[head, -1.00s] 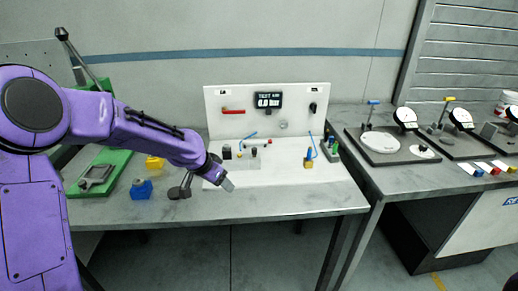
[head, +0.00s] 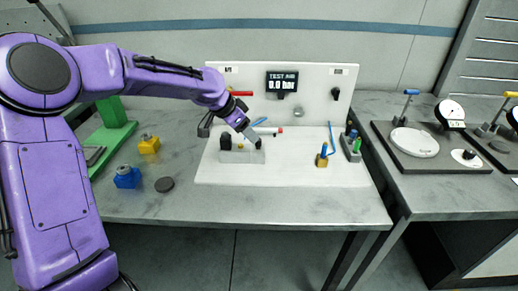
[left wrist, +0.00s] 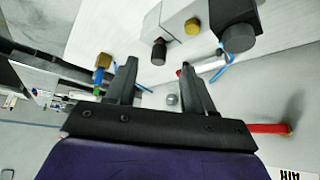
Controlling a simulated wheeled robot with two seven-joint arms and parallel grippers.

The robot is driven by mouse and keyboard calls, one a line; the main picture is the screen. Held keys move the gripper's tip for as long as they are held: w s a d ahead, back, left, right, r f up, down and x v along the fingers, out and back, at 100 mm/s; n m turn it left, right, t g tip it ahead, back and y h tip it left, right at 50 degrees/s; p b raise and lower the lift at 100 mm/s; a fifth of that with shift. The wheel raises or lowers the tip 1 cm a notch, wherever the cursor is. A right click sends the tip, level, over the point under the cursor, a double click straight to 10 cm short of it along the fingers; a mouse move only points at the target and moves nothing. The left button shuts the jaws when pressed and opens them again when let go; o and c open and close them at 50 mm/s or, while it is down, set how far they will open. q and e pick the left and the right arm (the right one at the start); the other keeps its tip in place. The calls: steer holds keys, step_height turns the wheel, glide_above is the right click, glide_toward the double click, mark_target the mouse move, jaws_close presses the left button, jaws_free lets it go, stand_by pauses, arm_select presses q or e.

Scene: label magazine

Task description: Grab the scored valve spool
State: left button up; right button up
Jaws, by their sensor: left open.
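A grey-white block (head: 240,156) stands on the white bench panel, with a black knob (head: 226,143) at its left end. In the left wrist view the block (left wrist: 178,16) carries the grey-black knob, a yellow button (left wrist: 192,26) and a dark brown cylinder (left wrist: 158,50). The cylinder may be the valve spool; I cannot make out scoring on it. My left gripper (head: 254,140) is over the block's right end, open and empty. In the left wrist view the cylinder shows ahead, between the directions of its fingertips (left wrist: 158,72), apart from them. My right gripper is out of view.
A brass fitting with a blue top (head: 321,160) stands to the right. The upright test panel (head: 312,80) rises behind. Blue (head: 127,177) and yellow (head: 149,145) blocks stand left.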

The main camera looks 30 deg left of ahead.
mark_target(258, 149)
arm_select(q)
steer(key=x, duration=0.4)
steer(key=shift+w+d+f+p, duration=0.1)
steer(key=shift+w+d+p, duration=0.2)
steer(key=shift+w, duration=0.2)
jaws_close()
